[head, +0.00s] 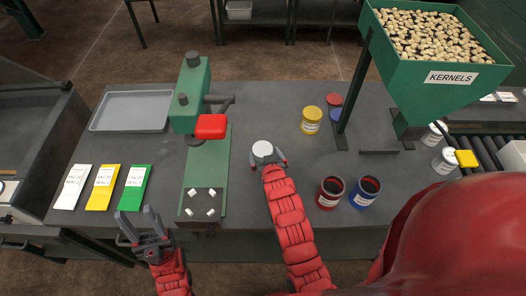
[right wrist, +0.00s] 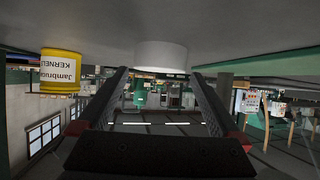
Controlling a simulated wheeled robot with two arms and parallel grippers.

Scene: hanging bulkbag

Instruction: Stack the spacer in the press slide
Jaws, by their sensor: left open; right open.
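A white round piece (head: 262,148), which looks like the spacer, stands on the grey table beside the press. My right gripper (head: 268,161) is open at its near side, fingers pointing at it. In the right wrist view the white piece (right wrist: 161,55) is just past and between the two open fingertips (right wrist: 160,74); contact cannot be told. The green press (head: 190,95) has a red block (head: 211,127) above its long green slide (head: 208,172). Several small white pieces sit at the slide's near end. My left gripper (head: 137,226) is open and empty at the table's front edge.
White, yellow and green cards (head: 103,188) lie left of the press, below a grey tray (head: 131,111). A red can (head: 330,192) and a blue can (head: 364,192) stand right of my right arm. A yellow can (head: 311,120) stands behind, near the kernels hopper (head: 425,75).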

